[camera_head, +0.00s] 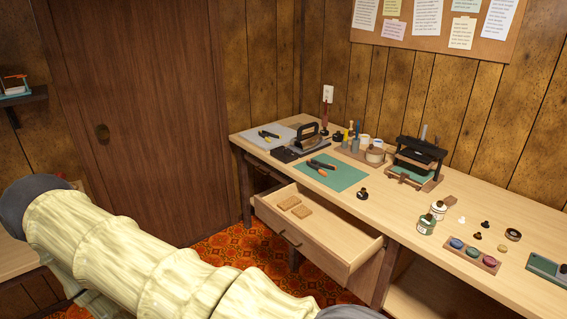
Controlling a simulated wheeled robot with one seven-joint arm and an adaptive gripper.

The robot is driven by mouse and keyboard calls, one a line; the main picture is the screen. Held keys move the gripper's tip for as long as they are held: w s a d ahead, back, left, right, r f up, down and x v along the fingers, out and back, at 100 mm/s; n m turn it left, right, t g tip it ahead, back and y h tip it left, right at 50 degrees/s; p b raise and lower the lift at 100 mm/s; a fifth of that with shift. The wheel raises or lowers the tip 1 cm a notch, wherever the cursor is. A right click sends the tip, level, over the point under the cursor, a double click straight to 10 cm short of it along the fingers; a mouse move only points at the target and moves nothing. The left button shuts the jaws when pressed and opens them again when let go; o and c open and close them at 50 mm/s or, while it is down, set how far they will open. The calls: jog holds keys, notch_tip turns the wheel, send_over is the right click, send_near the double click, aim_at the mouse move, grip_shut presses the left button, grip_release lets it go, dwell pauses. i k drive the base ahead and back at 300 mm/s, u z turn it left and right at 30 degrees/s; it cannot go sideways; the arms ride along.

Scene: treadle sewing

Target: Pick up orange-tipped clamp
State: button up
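A small dark tool with orange on it (319,167) lies flat on the green mat (343,178) on the workbench. It looks like the orange-tipped clamp, but it is too small to make out its jaws. My gripper is not clearly in view. Only my pale arm crosses the lower left of the picture, well apart from the tool.
The workbench (400,208) has an open drawer (322,238) holding tan blocks, jutting out below the mat. A black press (420,155), bottles (427,223) and a tray of colored pots (470,255) stand to the right.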

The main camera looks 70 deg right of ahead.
aim_at(317, 168)
jog(key=z, duration=0.4)
jog(key=i, duration=1.25)
jog(key=z, duration=1.6)
jog(key=i, duration=0.7)
jog(key=z, duration=0.8)
